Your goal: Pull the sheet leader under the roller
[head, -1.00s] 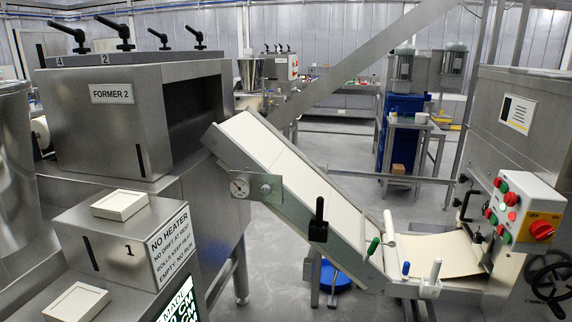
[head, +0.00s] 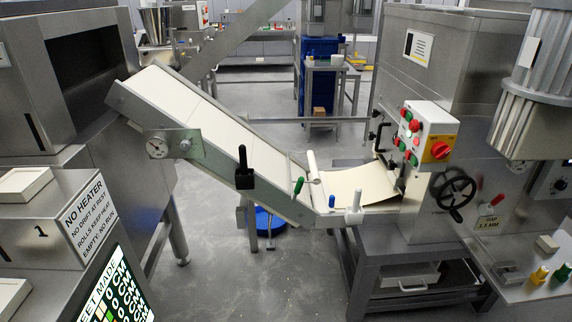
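A pale cream sheet (head: 362,184) lies on the short flat bed at the foot of the inclined conveyor, reaching to the machine at the right. A white roller (head: 313,167) stands across the conveyor where the slope meets the flat bed. I cannot tell whether the sheet passes under it. The slope (head: 190,108) is covered by a similar pale surface; I cannot tell whether this is belt or dough. Green (head: 298,186), blue (head: 332,201) and white (head: 354,209) handles stand near the roller. Neither of my grippers is in view.
A black handle (head: 244,167) is on the conveyor's near side. A control box (head: 430,132) with buttons and a red knob, and a black handwheel (head: 454,196), are on the right machine. A blue round object (head: 270,221) is under the conveyor. Grey floor is open in front.

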